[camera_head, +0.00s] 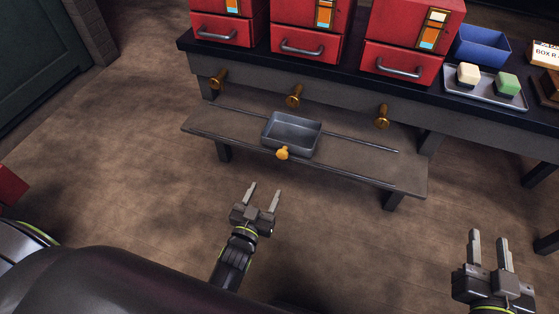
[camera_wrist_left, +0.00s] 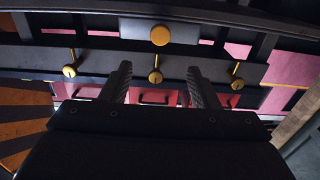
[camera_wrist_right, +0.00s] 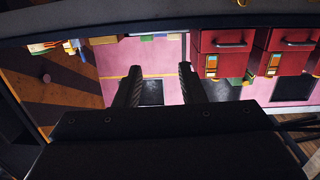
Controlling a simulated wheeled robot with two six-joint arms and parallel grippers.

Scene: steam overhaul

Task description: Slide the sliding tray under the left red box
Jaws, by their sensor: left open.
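The sliding tray (camera_head: 292,134) is a grey metal tray with a round brass knob (camera_head: 283,153) on its front. It sits on the low shelf, below the middle box. The left red box (camera_head: 225,24) stands on the bench at the upper left, cut by the top edge. My left gripper (camera_head: 263,193) is open and empty, in front of the shelf and short of the knob. The knob also shows in the left wrist view (camera_wrist_left: 159,35), above the fingers. My right gripper (camera_head: 488,239) is open and empty at the lower right, away from the tray.
A rail (camera_head: 350,144) runs along the low shelf (camera_head: 225,125), which has room left of the tray. Brass knobs (camera_head: 294,94) stick out of the bench front above. Middle (camera_head: 308,39) and right (camera_head: 408,60) red boxes, a blue bin (camera_head: 481,46) and a small tray (camera_head: 468,92) stand on top.

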